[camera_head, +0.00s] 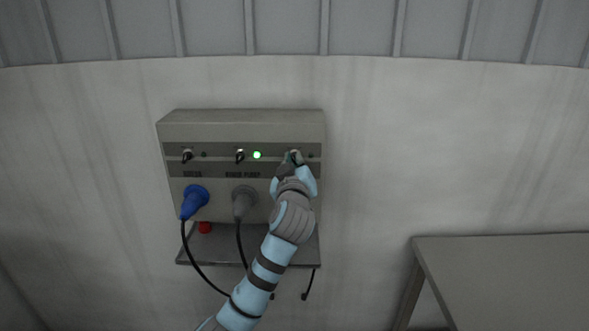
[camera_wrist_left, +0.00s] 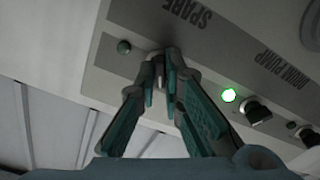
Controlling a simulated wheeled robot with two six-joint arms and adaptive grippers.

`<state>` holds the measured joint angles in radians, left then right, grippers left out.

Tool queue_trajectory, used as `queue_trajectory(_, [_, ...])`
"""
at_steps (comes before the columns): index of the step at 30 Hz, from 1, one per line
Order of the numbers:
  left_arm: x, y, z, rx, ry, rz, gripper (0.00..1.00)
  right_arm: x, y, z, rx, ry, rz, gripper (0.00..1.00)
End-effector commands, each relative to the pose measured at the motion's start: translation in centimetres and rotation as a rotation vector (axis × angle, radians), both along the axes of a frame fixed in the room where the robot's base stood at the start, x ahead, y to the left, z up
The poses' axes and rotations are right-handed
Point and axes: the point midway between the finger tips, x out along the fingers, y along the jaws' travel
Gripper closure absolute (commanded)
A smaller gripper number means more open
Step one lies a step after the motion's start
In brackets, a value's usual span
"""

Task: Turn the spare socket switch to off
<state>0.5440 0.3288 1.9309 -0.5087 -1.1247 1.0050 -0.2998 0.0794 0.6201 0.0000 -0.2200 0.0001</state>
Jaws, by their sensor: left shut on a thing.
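A grey switch panel (camera_head: 243,124) is on the wall, with a row of three switches. In the wrist view the label SPARE (camera_wrist_left: 187,14) stands by the switch where my left gripper (camera_wrist_left: 160,62) is. The fingertips are closed around that spare socket switch, which they mostly hide, so its turn angle cannot be read. The lamp beside it (camera_wrist_left: 124,46) is dark green and unlit. In the head view my left gripper (camera_head: 294,158) is at the panel's right end, and my arm hides the area below the switch. My right gripper is not in view.
The middle switch (camera_head: 240,156), labelled as a pump, has a lit green lamp (camera_head: 257,155). Another switch (camera_head: 187,155) is at the left. A blue plug (camera_head: 194,200) and a grey plug (camera_head: 244,201) with hanging cables sit below. A grey table (camera_head: 510,275) stands at right.

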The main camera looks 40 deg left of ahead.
Motion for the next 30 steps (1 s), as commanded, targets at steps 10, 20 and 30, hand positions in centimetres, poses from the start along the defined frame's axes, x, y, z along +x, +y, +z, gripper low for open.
queue_trajectory(10, [-0.01,0.02,0.13,-0.063,-0.051,0.0,1.0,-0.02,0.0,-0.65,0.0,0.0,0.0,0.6])
queue_trajectory(20, [0.0,0.01,0.2,-0.066,-0.054,-0.001,1.0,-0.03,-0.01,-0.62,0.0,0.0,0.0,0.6])
queue_trajectory(30, [0.0,0.02,0.09,-0.066,-0.051,0.0,0.72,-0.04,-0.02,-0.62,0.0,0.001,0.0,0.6])
